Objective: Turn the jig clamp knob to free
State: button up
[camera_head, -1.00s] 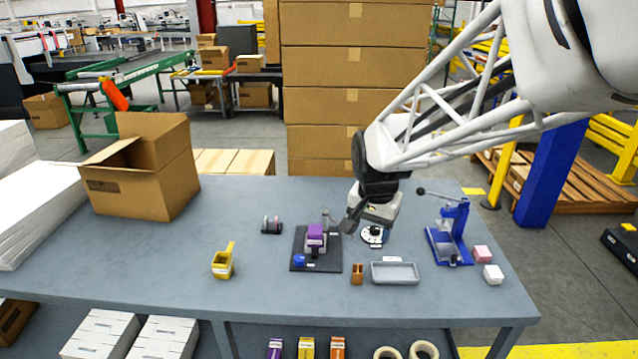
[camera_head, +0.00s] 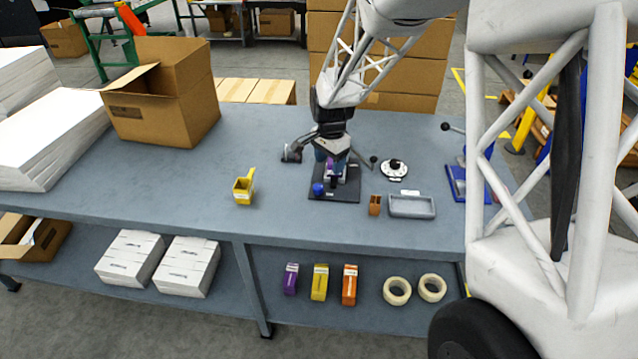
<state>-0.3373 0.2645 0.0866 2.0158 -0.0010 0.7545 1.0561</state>
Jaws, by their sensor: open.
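The jig is a black base plate (camera_head: 345,194) on the table, carrying a purple block (camera_head: 327,178) mostly hidden by my gripper. A small blue knob (camera_head: 318,189) sits at the plate's front left corner; its turned position is too small to read. My gripper (camera_head: 329,160) is open, above the back of the jig, behind the blue knob and apart from it. Its fingertips overlap the jig's upper parts, so I cannot tell whether they touch anything.
A white dial with a black knob (camera_head: 394,168) lies right of the jig. In front of it are a brown holder (camera_head: 375,205) and grey tray (camera_head: 425,207). A yellow holder (camera_head: 243,190) stands left. A blue press (camera_head: 456,183) is partly hidden by my arm. The table's front is clear.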

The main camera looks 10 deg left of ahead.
send_over(318, 186)
jog(key=shift+m, duration=0.4)
notch_tip(318, 186, down, 4)
jog(key=shift+s+f, duration=0.1)
jog(key=shift+f, duration=0.05)
jog(key=shift+f, duration=0.15)
jog(key=shift+f, duration=3.7)
jog(key=c, duration=0.9)
